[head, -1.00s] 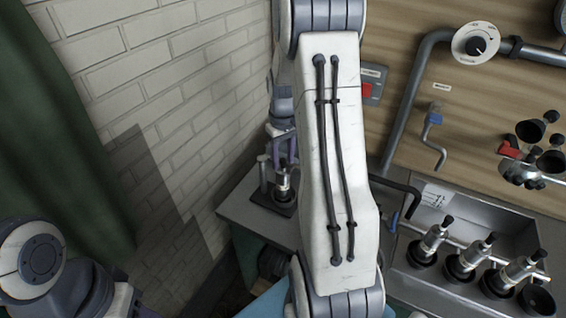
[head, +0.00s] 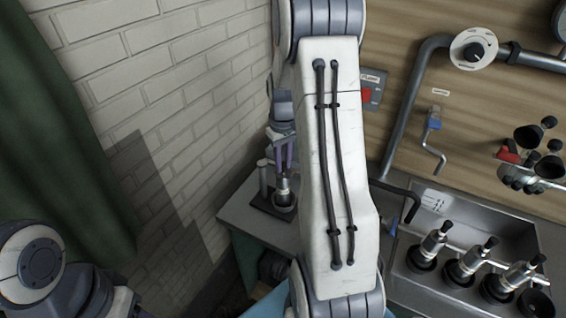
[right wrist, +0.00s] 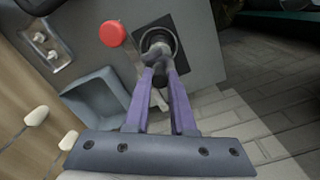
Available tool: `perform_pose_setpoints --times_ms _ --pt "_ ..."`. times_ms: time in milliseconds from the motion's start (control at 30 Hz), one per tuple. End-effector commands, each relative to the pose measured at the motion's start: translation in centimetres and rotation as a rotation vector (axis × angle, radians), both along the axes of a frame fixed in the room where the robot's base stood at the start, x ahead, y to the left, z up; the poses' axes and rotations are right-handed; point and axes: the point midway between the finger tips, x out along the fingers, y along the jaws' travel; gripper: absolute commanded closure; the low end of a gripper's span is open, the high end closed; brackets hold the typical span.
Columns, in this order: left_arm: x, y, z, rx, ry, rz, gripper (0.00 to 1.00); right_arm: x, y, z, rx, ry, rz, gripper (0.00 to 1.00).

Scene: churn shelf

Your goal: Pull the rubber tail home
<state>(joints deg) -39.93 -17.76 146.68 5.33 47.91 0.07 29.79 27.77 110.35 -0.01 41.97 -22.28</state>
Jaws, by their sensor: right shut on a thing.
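The dark rubber tail (right wrist: 157,57) sticks out of a metal-ringed shell (right wrist: 167,34) in the right wrist view. My right gripper (right wrist: 159,74) has its purple fingers closed together on the tail. In the head view my right gripper (head: 284,167) is just above the shell (head: 283,187), which stands upright on a small dark stand (head: 268,206) on the bench. How far the tail sits in the shell is too small to tell. My left arm shows at the lower left, but its fingertips are out of view.
A red knob (right wrist: 112,33) is close beside the shell. The grey bench (head: 237,216) stands against a white brick wall (head: 180,90). My right arm hides the middle of the head view.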

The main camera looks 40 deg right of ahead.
Motion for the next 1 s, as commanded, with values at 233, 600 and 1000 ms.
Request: perform_pose_setpoints --times_ms 233,600,1000 --pt "0.0 0.01 0.46 0.0 0.0 0.0 0.5 0.09 -0.04 0.59 -0.001 -0.003 0.0 1.0" --pt "0.0 0.0 1.0 0.0 0.0 0.0 0.5 0.11 -0.07 1.19 -0.003 -0.004 0.0 1.0" --pt "0.0 0.0 0.92 0.0 0.0 0.001 0.5 0.05 -0.03 1.02 -0.001 -0.002 0.0 0.45"
